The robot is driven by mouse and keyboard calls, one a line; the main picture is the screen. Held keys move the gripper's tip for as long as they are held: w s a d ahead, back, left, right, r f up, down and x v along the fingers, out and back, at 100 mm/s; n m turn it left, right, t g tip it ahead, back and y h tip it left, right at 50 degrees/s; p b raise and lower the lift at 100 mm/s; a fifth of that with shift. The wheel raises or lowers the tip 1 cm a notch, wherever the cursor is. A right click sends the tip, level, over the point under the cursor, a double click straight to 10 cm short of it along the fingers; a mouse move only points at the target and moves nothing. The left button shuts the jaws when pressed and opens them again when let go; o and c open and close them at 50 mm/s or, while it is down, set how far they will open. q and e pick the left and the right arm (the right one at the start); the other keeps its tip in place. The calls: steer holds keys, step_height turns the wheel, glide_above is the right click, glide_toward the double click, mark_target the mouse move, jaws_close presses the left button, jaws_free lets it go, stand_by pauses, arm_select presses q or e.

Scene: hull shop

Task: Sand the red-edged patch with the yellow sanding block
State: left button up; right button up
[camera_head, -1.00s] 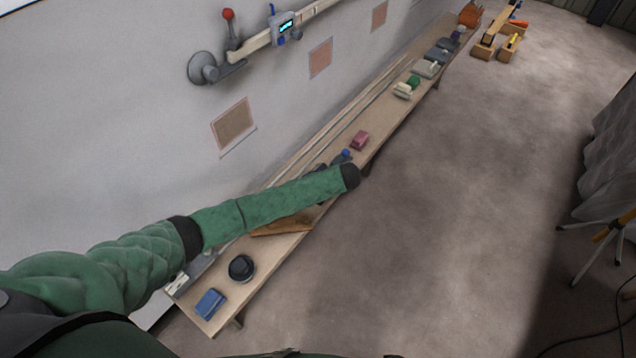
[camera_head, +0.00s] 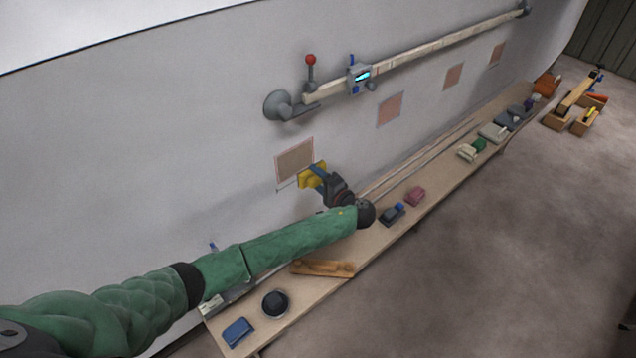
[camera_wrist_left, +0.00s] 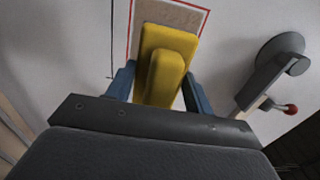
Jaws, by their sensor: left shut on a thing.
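The yellow sanding block (camera_head: 311,177) is held in my left gripper (camera_head: 322,178), in front of the wall at the lower right of the nearest patch. It also shows in the left wrist view (camera_wrist_left: 165,62), between the blue fingers of the left gripper (camera_wrist_left: 158,88). The red-edged patch (camera_head: 294,160) is a tan rectangle on the grey wall. In the left wrist view the patch (camera_wrist_left: 181,16) lies beyond the block, which covers its lower part. I cannot tell whether the block touches the wall. My right gripper is not in view.
A rail with a red-knobbed lever (camera_head: 311,72) and a digital gauge (camera_head: 359,77) runs above the patches. A long wooden bench (camera_head: 402,224) below holds a blue block (camera_head: 238,331), a dark round container (camera_head: 275,304) and a pink block (camera_head: 415,196).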

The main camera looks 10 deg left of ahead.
arm_select(q)
steer(key=shift+w+a, duration=0.1)
steer(key=shift+a, duration=0.05)
steer(key=shift+b+x, duration=0.4)
steer(key=shift+x, duration=2.4)
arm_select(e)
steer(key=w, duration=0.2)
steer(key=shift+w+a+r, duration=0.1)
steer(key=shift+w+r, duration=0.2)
arm_select(q)
steer(key=shift+o, duration=0.9)
steer(key=shift+c, duration=1.1)
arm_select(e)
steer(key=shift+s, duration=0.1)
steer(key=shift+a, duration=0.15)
